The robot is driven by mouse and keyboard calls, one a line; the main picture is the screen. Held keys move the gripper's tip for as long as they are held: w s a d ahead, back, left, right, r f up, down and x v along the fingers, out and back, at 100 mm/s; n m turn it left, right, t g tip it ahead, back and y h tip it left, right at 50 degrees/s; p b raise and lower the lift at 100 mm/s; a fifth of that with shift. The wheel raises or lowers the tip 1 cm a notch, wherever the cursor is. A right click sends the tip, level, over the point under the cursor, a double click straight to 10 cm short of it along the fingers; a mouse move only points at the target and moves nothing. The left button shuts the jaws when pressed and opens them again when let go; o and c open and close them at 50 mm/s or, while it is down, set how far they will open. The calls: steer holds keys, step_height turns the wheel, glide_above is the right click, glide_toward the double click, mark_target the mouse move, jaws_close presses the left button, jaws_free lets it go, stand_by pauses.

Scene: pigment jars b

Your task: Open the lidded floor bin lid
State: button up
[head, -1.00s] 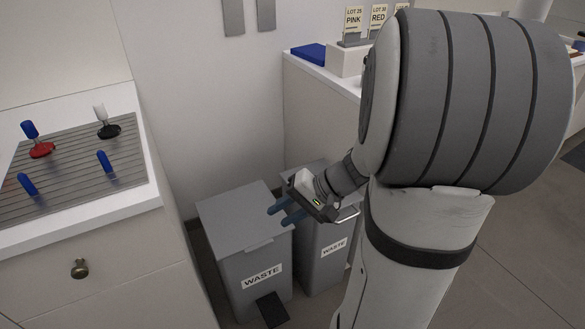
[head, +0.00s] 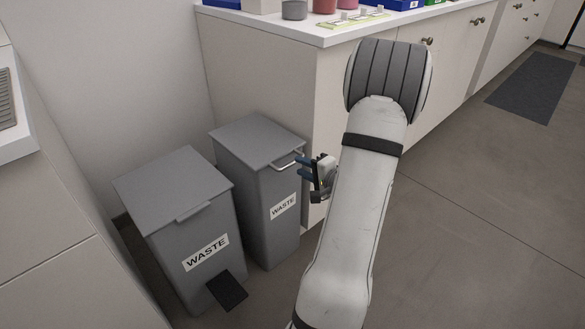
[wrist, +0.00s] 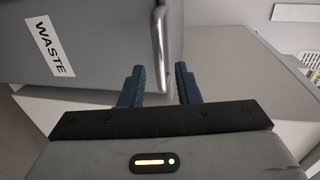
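Two grey lidded floor bins labelled WASTE stand side by side in the head view. The right bin (head: 270,220) has a flat shut lid (head: 258,138) with a metal bar handle (head: 287,163) at its front edge. The left bin (head: 195,255) has a shut lid (head: 172,185) with a front tab and a black pedal (head: 228,291). My gripper (head: 304,169) is just right of the handle. Contact is not visible.
A white counter cabinet (head: 330,90) stands close behind the right bin, with jars and trays on top. Another cabinet (head: 45,220) is at the left. Open floor (head: 460,230) lies to the right, with a dark mat (head: 535,85) farther back.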

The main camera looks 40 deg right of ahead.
mark_target(295, 163)
steer(key=shift+b+x, duration=0.45)
steer(key=shift+x, duration=1.9)
jaws_close()
